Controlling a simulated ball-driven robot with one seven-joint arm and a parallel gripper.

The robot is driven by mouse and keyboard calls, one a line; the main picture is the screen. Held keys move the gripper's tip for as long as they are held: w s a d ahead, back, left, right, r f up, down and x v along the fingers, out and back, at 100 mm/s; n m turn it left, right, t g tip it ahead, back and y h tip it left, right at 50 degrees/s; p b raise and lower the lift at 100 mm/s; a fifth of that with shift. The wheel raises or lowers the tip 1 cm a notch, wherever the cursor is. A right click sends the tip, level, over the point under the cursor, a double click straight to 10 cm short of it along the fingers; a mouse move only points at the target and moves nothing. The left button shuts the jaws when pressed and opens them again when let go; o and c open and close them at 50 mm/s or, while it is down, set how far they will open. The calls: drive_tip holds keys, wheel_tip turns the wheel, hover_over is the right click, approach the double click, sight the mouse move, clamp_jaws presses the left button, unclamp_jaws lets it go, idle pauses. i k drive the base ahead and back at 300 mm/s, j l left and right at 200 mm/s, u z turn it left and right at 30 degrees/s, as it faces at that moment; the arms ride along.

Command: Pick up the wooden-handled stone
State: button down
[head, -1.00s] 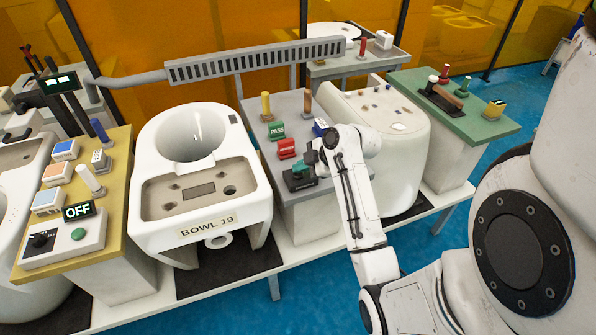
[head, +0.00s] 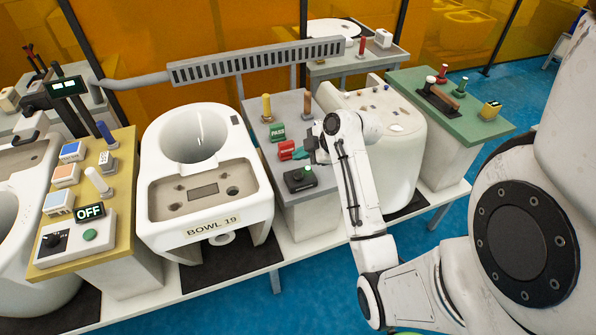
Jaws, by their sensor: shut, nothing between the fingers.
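What looks like the wooden-handled stone, a dark slab with a brown wooden bar (head: 444,97), lies on the green-topped stand (head: 470,124) at the right. My gripper (head: 299,153) is shut and empty over the grey stand in the middle. It is just above and behind a black box with a green button (head: 300,178), beside a red block (head: 286,149). The fingertips are small and partly hidden by my wrist.
A white toilet labelled BOWL 19 (head: 203,180) stands left of the grey stand. A green PASS block (head: 277,132) and upright pegs stand near my gripper. Small red and green pegs and a yellow block (head: 490,110) share the green stand. A grey slotted rail (head: 257,62) runs behind.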

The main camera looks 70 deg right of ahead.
sight(307, 114)
drive_tip(key=z, duration=1.5)
